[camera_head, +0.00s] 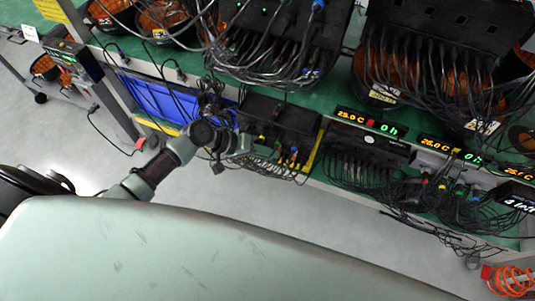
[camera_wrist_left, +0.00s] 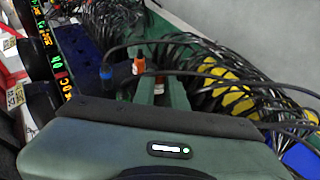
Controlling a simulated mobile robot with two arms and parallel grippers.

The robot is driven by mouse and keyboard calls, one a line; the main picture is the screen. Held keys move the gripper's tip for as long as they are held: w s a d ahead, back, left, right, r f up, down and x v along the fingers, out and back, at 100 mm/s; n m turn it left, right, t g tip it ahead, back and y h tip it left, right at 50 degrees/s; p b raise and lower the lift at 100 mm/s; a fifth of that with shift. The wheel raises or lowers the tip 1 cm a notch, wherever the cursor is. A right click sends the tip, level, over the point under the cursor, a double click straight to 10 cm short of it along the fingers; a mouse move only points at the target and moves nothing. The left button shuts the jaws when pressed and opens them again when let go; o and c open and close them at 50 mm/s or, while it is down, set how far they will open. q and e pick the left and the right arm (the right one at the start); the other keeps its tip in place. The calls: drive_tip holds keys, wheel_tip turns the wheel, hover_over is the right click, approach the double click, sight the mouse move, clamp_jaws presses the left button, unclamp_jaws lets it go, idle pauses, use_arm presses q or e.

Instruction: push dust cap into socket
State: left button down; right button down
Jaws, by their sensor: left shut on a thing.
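My left gripper (camera_head: 238,146) is beside the left end of a black box (camera_head: 285,112) on the lower shelf, with cables around it. In the left wrist view, its green-grey fingers (camera_wrist_left: 163,92) show past its housing, close together and shut. What they hold is mostly hidden; I take it to be the dust cap but cannot make out its shape. An orange plug (camera_wrist_left: 138,63) and a blue plug (camera_wrist_left: 106,72) are just left of the fingers, with black cables. I cannot tell which socket is the one named. My right gripper is not in view.
Bundles of black cables (camera_wrist_left: 205,52) crowd the space around the fingers. A blue bin (camera_head: 160,98) stands left of the black box. Displays (camera_head: 358,120) and more cabled units line the shelf to the right. The grey floor (camera_head: 330,222) before the rack is clear.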

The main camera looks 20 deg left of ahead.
use_arm(q)
drive_tip(key=shift+w, duration=0.5)
drive_tip(key=c, duration=1.4)
unclamp_jaws()
drive_tip(key=shift+o, duration=0.2)
